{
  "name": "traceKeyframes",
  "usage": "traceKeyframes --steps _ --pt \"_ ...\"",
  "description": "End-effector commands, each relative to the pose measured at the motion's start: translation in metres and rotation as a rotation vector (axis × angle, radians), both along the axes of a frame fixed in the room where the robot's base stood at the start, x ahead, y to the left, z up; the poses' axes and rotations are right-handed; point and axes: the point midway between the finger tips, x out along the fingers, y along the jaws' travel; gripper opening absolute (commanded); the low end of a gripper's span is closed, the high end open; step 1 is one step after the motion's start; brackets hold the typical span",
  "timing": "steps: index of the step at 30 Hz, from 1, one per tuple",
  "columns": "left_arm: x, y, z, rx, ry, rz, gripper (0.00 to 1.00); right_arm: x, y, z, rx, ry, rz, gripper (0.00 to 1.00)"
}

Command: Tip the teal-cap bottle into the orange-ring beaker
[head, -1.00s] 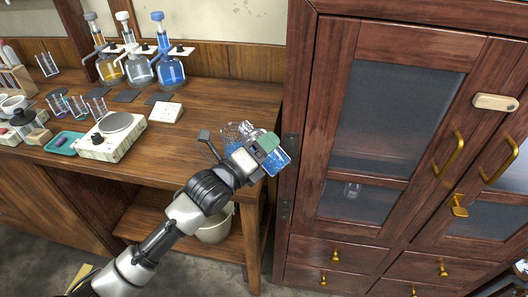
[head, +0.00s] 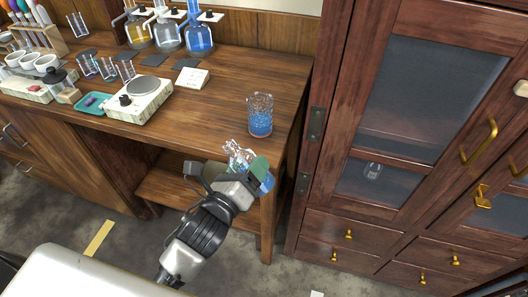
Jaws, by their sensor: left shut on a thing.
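A clear beaker (head: 260,115) with blue contents stands upright near the right end of the wooden bench. I cannot make out an orange ring on it. My left gripper (head: 250,176) is in front of and below the beaker in the picture, apart from it, and is shut on a clear glass bottle (head: 267,183). Blue shows in the bottle at the right of the jaws, and clear glass shows at their upper left. A teal-green part shows at the jaws; I cannot tell if it is the cap. The gripper hides much of the bottle. My right gripper is not in view.
A hotplate (head: 146,95), a teal tray (head: 91,103) and a white card (head: 192,78) lie on the bench (head: 205,115). Flasks (head: 199,38) stand at the back. A tall wooden cabinet (head: 325,150) stands close at the right. The bench around the beaker is clear.

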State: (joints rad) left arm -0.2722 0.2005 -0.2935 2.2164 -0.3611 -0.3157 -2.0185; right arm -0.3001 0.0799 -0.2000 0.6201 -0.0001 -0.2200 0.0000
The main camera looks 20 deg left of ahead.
Motion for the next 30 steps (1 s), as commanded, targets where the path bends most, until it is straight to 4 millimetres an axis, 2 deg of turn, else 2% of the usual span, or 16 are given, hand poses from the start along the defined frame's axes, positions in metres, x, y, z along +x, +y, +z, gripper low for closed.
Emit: traceKeyframes --steps 7,11,23,26,30 --pt "-0.019 0.012 -0.001 0.100 -0.015 0.068 0.27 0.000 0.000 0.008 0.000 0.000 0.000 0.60" --pt "-0.022 0.008 0.006 0.181 -0.031 0.067 0.27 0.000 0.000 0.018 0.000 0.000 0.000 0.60" --pt "0.004 -0.037 0.037 0.346 -0.083 -0.069 0.27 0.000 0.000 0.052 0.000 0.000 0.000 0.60" --pt "0.014 -0.052 0.047 0.383 -0.100 -0.118 0.27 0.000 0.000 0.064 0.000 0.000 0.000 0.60" --pt "0.035 -0.077 0.067 0.458 -0.141 -0.206 0.27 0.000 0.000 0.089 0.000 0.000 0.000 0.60"
